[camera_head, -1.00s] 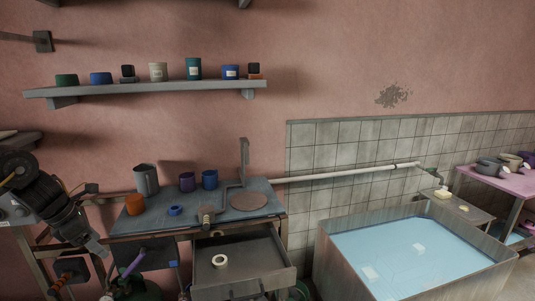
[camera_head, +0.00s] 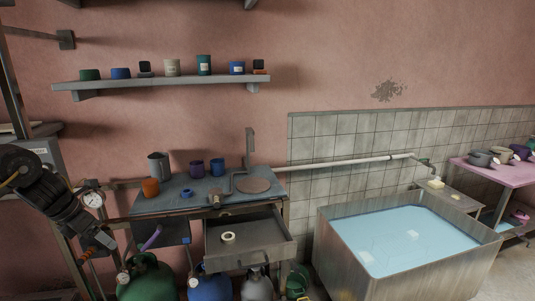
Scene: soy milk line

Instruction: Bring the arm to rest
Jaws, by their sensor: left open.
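My left arm comes in from the left edge of the head view. Its gripper (camera_head: 106,241) points down and to the right, open, in front of the left end of the workbench. I see nothing between its fingers, though they show small. It is apart from the blue-topped workbench (camera_head: 165,204). My right arm and gripper are not in this view.
The bench holds an orange cup (camera_head: 151,187), a grey pitcher (camera_head: 159,166) and blue and purple cups. Its drawer (camera_head: 250,259) stands open with a cream ring (camera_head: 228,237) inside. Gas cylinders (camera_head: 147,278) stand below. A water-filled tank (camera_head: 345,267) stands to the right.

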